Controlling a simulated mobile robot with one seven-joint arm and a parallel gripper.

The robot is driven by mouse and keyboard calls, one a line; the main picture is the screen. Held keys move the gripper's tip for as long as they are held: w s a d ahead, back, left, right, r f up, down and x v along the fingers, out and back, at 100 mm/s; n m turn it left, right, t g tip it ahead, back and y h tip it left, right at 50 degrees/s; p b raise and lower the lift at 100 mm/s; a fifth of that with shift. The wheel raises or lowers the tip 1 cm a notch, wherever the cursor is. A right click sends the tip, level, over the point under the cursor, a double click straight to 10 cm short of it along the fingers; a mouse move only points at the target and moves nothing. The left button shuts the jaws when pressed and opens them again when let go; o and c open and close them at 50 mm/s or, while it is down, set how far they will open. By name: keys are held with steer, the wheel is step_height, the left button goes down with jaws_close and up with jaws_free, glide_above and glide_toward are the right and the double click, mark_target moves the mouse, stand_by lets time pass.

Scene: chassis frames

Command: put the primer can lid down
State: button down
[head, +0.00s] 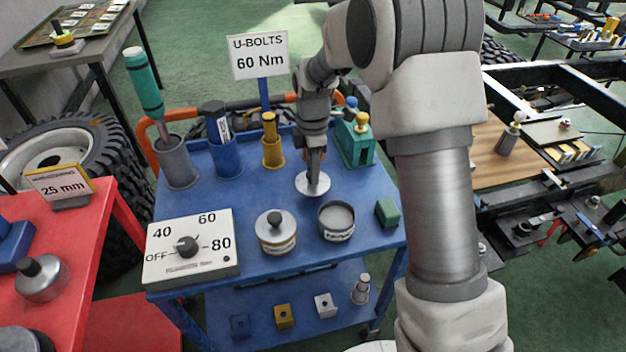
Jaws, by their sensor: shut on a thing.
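The primer can lid (304,187) is a flat silver-grey disc behind the open can on the blue cart top. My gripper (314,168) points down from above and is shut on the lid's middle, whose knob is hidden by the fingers. The lid looks level. I cannot tell whether it touches the cart top or hangs just above it. The open can (336,228), grey inside with a label too small to read surely, stands in front of the lid, a little to the right.
A lidded can (276,240) stands left of the open can, and a green block (387,212) right of it. A dial panel (190,248) fills the cart's front left. Yellow (271,148) and blue holders (222,150) and a green box (355,145) stand behind. Bare blue top (240,195) lies left of the lid.

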mark_target(303, 185)
steer(key=shift+f, duration=1.65)
steer(key=shift+b, duration=0.3)
steer(key=shift+f, duration=0.2)
steer(key=c, duration=0.5)
jaws_free()
steer(key=shift+r, duration=0.2)
